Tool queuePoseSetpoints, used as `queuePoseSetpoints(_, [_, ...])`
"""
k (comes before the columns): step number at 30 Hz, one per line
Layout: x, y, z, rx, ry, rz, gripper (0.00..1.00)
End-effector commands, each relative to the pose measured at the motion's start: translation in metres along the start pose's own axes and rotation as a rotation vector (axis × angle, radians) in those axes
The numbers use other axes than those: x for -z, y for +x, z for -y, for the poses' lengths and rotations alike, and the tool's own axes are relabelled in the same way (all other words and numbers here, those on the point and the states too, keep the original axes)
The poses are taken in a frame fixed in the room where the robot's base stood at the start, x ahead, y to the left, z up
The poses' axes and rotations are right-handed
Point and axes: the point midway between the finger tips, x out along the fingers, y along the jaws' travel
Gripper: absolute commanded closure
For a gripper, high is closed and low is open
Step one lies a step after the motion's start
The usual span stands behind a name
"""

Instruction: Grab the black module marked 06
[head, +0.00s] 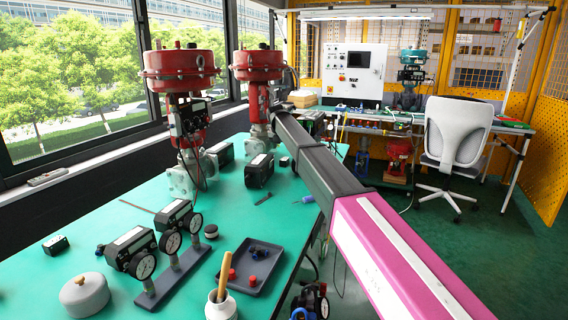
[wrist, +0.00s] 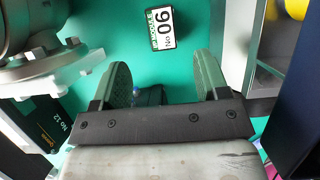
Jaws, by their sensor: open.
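The black module marked 06 (wrist: 161,28) lies on the green table in the wrist view, its white label with "No 06" facing up toward the camera. My gripper (wrist: 163,80) has its two green-grey fingers spread apart with nothing between them. The module is beyond the fingertips, roughly centred between them and not touched. In the head view my arm reaches over the table, and the gripper cannot be made out. I cannot tell for sure which black box there is the 06 module.
A grey metal flange (wrist: 45,65) is close at the left of the wrist view, with a black box marked No 12 (wrist: 50,125) below it. Red-topped valves (head: 185,70) stand by the window. A grey tray (head: 245,268) and gauges (head: 143,265) are at the table's front.

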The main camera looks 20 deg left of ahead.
Motion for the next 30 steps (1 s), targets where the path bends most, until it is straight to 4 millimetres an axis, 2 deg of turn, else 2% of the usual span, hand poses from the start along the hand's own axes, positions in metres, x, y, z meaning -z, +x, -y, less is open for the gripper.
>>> queuePoseSetpoints(4, [0.000, 0.024, 0.000, 0.000, 0.001, -0.001, 0.32])
queuePoseSetpoints(13, [0.002, 0.045, 0.001, -0.001, 0.001, 0.001, 0.32])
queuePoseSetpoints(21, [0.006, 0.082, 0.002, 0.000, 0.001, 0.001, 0.32])
queuePoseSetpoints(29, [0.007, 0.087, 0.002, -0.001, 0.001, 0.001, 0.32])
queuePoseSetpoints(30, [0.007, 0.087, 0.002, -0.001, 0.001, 0.001, 0.38])
